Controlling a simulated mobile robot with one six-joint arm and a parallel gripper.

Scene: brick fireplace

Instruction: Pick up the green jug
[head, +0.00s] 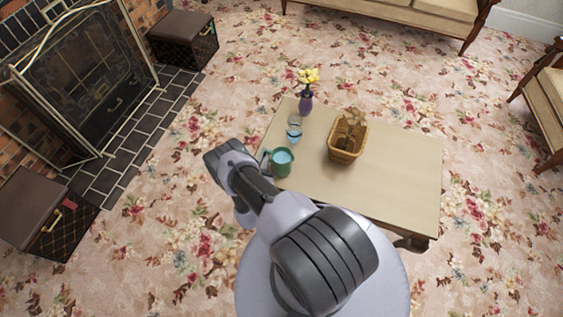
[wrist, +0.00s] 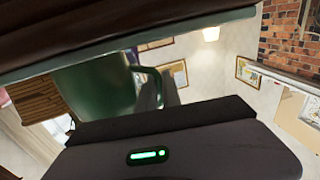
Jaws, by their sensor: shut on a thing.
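The green jug (head: 281,163) is at the left end of the low wooden table (head: 395,188) in the head view, with light blue showing inside its rim. I cannot tell whether it touches the tabletop. In the wrist view the jug (wrist: 95,88) is close, with its curved handle towards my gripper (wrist: 168,92). My gripper is shut on the jug at its handle side. My wrist hides most of the fingers in the head view, and the exact contact is unclear.
A blue glass (head: 294,128) stands just behind the jug. A purple vase with yellow flowers (head: 306,101) is at the table's back left corner. A woven basket (head: 346,142) is right of the jug. The table's right part is clear. A fireplace (head: 80,75) is at left.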

